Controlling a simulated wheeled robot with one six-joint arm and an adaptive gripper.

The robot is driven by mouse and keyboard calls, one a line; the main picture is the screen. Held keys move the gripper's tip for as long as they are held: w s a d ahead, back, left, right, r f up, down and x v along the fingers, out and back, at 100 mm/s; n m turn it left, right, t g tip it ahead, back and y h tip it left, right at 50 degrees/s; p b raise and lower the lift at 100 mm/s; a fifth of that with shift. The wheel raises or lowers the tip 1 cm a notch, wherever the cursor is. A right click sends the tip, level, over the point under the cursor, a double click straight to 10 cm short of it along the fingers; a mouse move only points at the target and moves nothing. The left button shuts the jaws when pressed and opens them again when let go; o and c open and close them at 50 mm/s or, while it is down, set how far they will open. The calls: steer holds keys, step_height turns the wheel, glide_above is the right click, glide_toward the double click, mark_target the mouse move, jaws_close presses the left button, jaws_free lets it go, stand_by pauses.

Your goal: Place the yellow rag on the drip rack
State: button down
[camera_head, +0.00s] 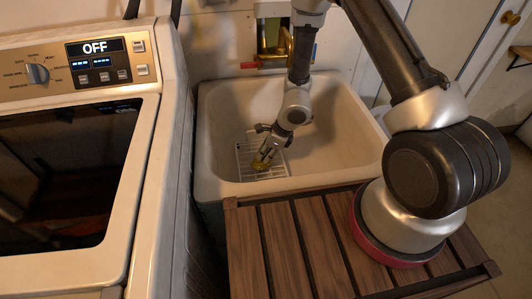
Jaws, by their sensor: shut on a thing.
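The yellow rag (260,165) is a small yellow bit at the tip of my gripper (264,155), low inside the utility sink. My gripper is shut on it. The drip rack (248,148) is a white wire grid in the left part of the sink basin. The rag and gripper appear over the near part of the rack. I cannot tell whether the rag touches the rack. My gripper hides part of the rack's right side.
The pale sink (340,150) has raised walls around the rack, and its right side is empty. A brass faucet (283,42) stands at the back, with something red (250,65) beside it. A washing machine (75,150) is on the left. A slatted wooden surface (290,250) lies in front.

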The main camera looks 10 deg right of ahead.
steer(key=c, duration=1.3)
jaws_free()
steer(key=shift+f, duration=0.1)
steer(key=v, duration=1.2)
steer(key=shift+r, duration=0.25)
steer(key=s+d+r+n+t+y, duration=0.1)
steer(key=s+d+r+n, duration=0.15)
steer(key=r+n, duration=0.6)
steer(key=s+d+r+n, duration=0.2)
steer(key=d+r+n, duration=0.2)
steer(key=r, duration=1)
steer(key=s+d+r+n+t+h, duration=0.1)
steer(key=s+d+r+n+h, duration=0.4)
steer(key=s+d+r+n, duration=0.5)
steer(key=s+d+r, duration=0.2)
steer(key=s+d, duration=0.2)
steer(key=d, duration=0.1)
steer(key=shift+s+r, duration=0.25)
steer(key=shift+r, duration=0.05)
